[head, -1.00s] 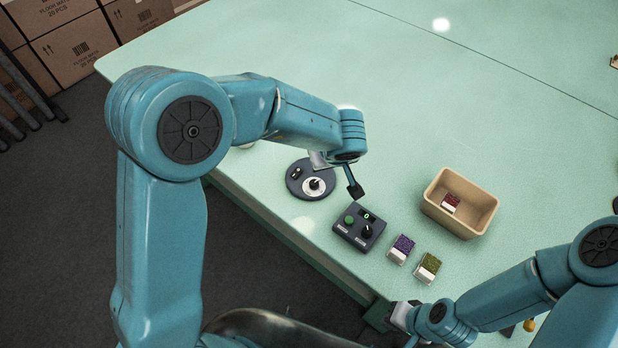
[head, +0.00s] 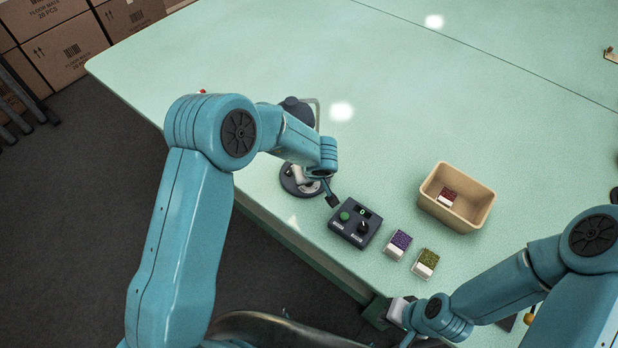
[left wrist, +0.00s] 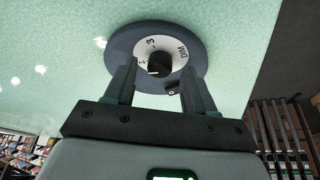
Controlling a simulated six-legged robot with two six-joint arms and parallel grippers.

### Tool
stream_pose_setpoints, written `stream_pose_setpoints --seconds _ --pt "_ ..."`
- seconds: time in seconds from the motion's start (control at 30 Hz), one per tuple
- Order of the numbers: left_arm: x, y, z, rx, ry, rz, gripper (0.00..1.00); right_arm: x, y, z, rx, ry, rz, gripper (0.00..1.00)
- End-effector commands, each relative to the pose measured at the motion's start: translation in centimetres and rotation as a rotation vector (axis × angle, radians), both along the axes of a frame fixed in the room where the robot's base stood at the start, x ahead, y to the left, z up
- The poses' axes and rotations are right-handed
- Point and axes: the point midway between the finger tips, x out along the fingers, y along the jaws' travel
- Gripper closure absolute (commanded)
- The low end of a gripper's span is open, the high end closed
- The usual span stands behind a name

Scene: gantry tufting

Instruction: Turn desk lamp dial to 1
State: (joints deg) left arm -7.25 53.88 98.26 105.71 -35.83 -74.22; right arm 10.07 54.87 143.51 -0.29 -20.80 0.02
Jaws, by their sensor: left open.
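The desk lamp stands at the table's left edge in the head view. Its round dark base (head: 291,184) is partly covered by my left arm, and its dark head (head: 297,109) shows behind the arm. In the left wrist view the base (left wrist: 200,52) carries a white dial plate (left wrist: 180,50) with "3" and "DIM" readable and a black knob (left wrist: 159,64) with a small pale mark. My left gripper (left wrist: 157,76) is open, its fingers on either side of the knob with visible gaps. My right gripper (head: 392,312) is low by the table's front corner; its jaws are unclear.
A control box (head: 354,223) with a green button, a display reading 0 and a black knob sits right of the lamp. Purple (head: 398,244) and olive (head: 425,262) small blocks lie beyond it. A tan bin (head: 481,211) holds a red block.

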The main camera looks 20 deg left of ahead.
Motion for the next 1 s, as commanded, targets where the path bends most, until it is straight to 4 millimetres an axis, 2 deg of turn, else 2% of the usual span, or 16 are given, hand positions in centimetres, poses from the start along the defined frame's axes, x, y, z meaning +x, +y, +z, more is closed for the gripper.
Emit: stream_pose_setpoints --seconds 0.1,0.37,0.4,0.53,0.77,1.0 --pt "0.2 0.1 -0.6 -0.001 0.0 0.002 0.45 0.0 0.0 0.0 0.0 0.0 0.0 1.0" --pt "0.2 0.2 -0.7 -0.001 -0.001 0.001 0.45 0.0 0.0 0.0 0.0 0.0 0.0 1.0" --pt "0.2 0.2 -0.7 -0.001 -0.001 0.001 0.58 0.0 0.0 0.0 0.0 0.0 0.0 1.0" --pt "0.2 0.1 -0.7 0.0 0.0 0.001 1.0 0.0 0.0 0.0 0.0 0.0 0.0 1.0" --pt "0.2 0.1 -0.5 -0.001 -0.001 0.01 1.0 0.0 0.0 0.2 0.0 0.0 0.0 1.0" --pt "0.2 0.0 -0.2 0.0 0.001 0.095 1.0 0.0 0.0 1.9 0.0 0.0 0.0 1.0"
